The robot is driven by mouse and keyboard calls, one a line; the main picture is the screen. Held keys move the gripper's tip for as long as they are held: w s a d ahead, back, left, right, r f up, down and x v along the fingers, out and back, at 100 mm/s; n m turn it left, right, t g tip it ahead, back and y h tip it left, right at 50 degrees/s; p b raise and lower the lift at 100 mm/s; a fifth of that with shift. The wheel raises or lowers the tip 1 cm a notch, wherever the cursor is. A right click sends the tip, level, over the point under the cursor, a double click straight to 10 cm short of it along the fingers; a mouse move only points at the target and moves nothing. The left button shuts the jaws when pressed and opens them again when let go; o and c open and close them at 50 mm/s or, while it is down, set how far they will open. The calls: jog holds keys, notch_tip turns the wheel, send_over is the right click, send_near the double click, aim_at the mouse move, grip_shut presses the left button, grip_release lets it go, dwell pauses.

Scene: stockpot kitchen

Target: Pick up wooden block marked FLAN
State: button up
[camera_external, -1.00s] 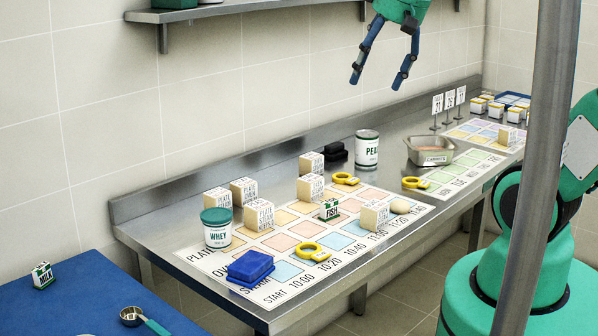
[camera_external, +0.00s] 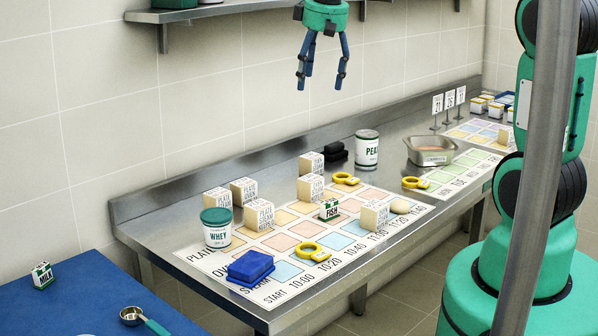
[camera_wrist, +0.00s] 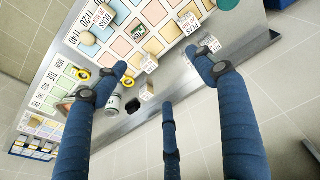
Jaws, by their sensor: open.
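Several pale wooden blocks with printed faces stand on the printed chart on the steel counter. One is at the back of the chart (camera_external: 311,163), one just in front of it (camera_external: 310,188), one on the right (camera_external: 374,215). Three stand at the left: a rear one (camera_external: 243,191), a front one (camera_external: 258,214) and a far-left one (camera_external: 217,198). I cannot make out for certain which is marked FLAN. My gripper (camera_external: 321,82) hangs high above the counter near the wall, fingers spread and empty. In the wrist view its three fingers (camera_wrist: 160,78) point toward the counter.
On the chart are a WHEY tub (camera_external: 217,229), a blue box (camera_external: 250,267), a FISH box (camera_external: 329,209) and yellow rings (camera_external: 312,251). A PEA can (camera_external: 367,150), black object (camera_external: 336,152) and metal tray (camera_external: 430,150) stand behind. A wall shelf (camera_external: 230,12) is overhead.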

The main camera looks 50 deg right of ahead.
jog(key=w+d+f+g+p, duration=0.1)
jog(key=w+d+f, duration=0.75)
jog(key=f, duration=0.25)
jog(key=g, duration=0.1)
send_over(311, 178)
notch_tip(311, 178, down, 11)
jog(key=shift+r+p, duration=0.15)
jog(key=shift+p, duration=0.2)
jog(key=shift+a, duration=0.15)
jog(key=shift+f+b, duration=0.3)
jog(key=shift+f, duration=4)
jog(key=shift+f, duration=2.6)
jog(key=shift+c, duration=0.6)
